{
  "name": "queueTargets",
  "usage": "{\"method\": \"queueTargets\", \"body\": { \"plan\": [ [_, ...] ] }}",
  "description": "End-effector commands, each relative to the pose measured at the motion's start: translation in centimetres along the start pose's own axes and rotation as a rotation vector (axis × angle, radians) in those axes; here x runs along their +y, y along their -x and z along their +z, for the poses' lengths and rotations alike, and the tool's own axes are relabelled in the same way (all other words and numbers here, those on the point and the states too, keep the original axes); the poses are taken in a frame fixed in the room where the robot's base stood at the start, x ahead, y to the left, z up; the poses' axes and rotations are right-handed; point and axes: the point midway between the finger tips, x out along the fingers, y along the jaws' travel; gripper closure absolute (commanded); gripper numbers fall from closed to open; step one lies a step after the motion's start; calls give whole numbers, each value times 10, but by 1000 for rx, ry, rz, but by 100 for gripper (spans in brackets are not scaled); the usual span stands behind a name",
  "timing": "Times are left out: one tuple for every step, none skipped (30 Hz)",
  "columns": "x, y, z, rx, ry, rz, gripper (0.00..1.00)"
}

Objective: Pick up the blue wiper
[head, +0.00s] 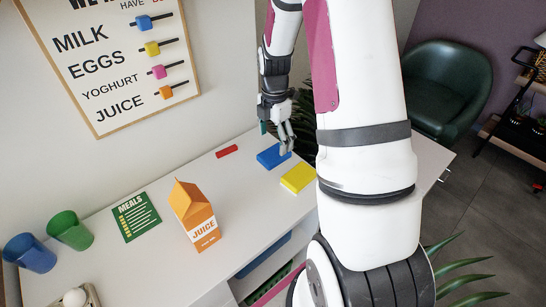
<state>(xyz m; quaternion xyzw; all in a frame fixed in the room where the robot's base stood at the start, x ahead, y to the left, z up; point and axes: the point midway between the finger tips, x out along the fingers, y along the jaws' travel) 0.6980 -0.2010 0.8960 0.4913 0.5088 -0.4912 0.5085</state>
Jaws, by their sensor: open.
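The blue wiper (270,159) appears as a flat blue block lying on the white counter, close to the wall side. My gripper (276,138) points downward just above it, with its fingers apart. One finger overlaps the block's right part in the picture, so I cannot tell whether it touches. Nothing shows between the fingers.
A yellow block (298,178) lies just right of the blue one, and a small red piece (227,151) lies to its left.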

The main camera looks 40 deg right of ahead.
Motion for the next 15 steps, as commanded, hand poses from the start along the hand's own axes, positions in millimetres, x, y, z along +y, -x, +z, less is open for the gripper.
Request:
{"method": "queueTargets", "body": {
  "plan": [
    [0,-6,0,1,-1,-2,23],
    [0,-8,0,1,-1,-1,23],
    [0,-11,0,0,-1,-1,23],
    [0,-12,0,0,-1,-1,23],
    [0,-13,0,0,-1,-1,23],
    [-1,-15,0,0,-1,-1,23],
    [-1,-18,-1,0,0,-2,23],
    [-1,-21,-1,0,0,-2,23],
    [-2,-26,-2,1,1,-3,23],
    [-2,-31,-2,1,2,-5,23],
    [-2,-36,-3,1,0,-4,23],
    [-2,-42,-3,1,0,-5,23],
    [-3,-46,-3,1,0,-5,23],
    [-2,-50,-2,0,0,-3,23],
    [-2,-55,-3,1,-1,-3,23]
  ]
}}
